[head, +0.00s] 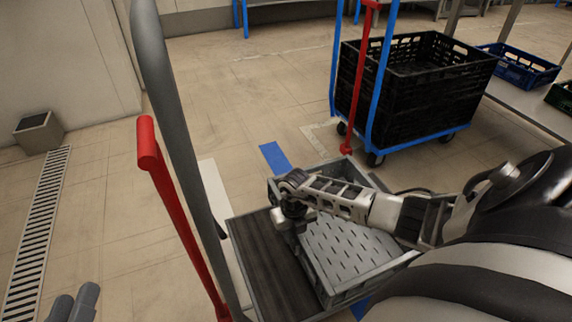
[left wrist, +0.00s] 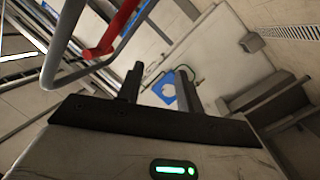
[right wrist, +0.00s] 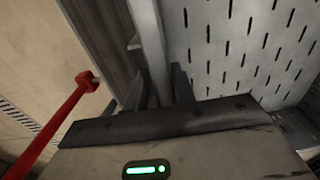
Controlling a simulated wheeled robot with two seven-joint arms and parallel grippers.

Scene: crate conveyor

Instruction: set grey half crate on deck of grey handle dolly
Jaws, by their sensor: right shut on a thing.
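The grey half crate (head: 387,272), with a slotted floor, is at the lower middle of the head view. It is over the right part of the dark deck (head: 262,262) of the grey handle dolly; I cannot tell whether it rests flat on it. The dolly's tall grey handle (head: 172,110) rises at the left. My right gripper (head: 293,214) is shut on the crate's left wall, also seen in the right wrist view (right wrist: 150,45).
A red bar (head: 182,215) stands beside the grey handle, near the deck's left side. A blue dolly (head: 415,143) with black crates (head: 405,105) stands behind. A bench with a blue crate (head: 520,66) is at the right. The floor at the left is mostly clear.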

